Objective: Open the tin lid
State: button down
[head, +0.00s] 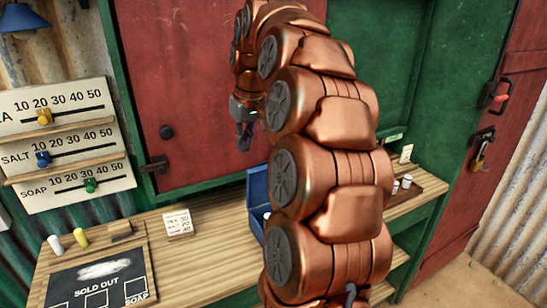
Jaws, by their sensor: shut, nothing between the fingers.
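A blue tin (256,222) stands on the wooden counter, largely hidden behind my arm. A flat blue panel (258,187) stands upright at its back and looks like its raised lid. A small pale thing shows at the tin's edge, too small to make out. My gripper (244,143) hangs fingers down, above and slightly left of the tin in the picture, in front of the red shutter. Its dark fingers are together and hold nothing. It is clear of the tin.
A small price card (178,223) stands on the counter (208,252) left of the tin. A "SOLD OUT" chalkboard (98,270) lies at the front left. A slider board (65,145) hangs on the left wall. White cups (405,182) stand on a tray at right.

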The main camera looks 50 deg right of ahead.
jog(key=d+m+h+b, duration=0.1)
jog(key=d+m, duration=0.1)
jog(key=d, duration=1)
jog(key=p+x, duration=0.2)
jog(key=x, duration=0.7)
jog(key=shift+t, duration=0.3)
jog(key=shift+f, duration=0.2)
jog(key=b, duration=0.2)
jog(key=s+t+b, duration=0.1)
jog(key=b, duration=0.1)
jog(key=shift+s+a+b, duration=0.3)
jog(key=shift+s+r+t+h, duration=0.2)
jog(key=shift+r+t+h, duration=0.05)
jog(key=shift+t+h, duration=0.05)
jog(key=shift+a, duration=0.1)
